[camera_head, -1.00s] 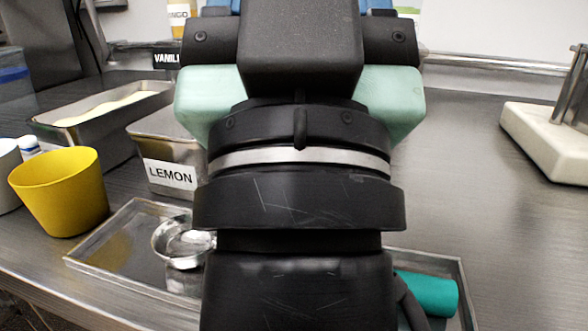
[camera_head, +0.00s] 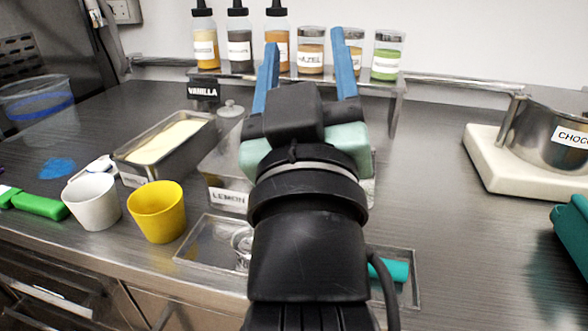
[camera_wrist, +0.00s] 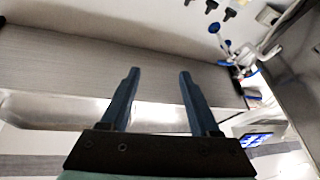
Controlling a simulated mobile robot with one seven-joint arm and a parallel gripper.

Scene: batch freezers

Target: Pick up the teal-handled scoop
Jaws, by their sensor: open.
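The teal-handled scoop lies in a shallow metal tray (camera_head: 208,232) near the counter's front edge. Its teal handle (camera_head: 393,270) shows at the right end of the tray, and its metal bowl (camera_head: 241,243) shows at the left. My arm hides the middle of it in the head view. My gripper (camera_head: 306,62) is raised above and beyond the tray, with its two blue fingers spread and pointing up toward the back shelf. In the wrist view my gripper (camera_wrist: 158,72) is open, with nothing between the fingers. The scoop is not in the wrist view.
Yellow (camera_head: 157,212) and white (camera_head: 92,202) cups stand left of the tray. Behind are a vanilla pan (camera_head: 163,145) and a LEMON container (camera_head: 228,196). Bottles and jars line the back shelf (camera_head: 397,85). A pot (camera_head: 550,135) stands on a white base at right. Counter between is clear.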

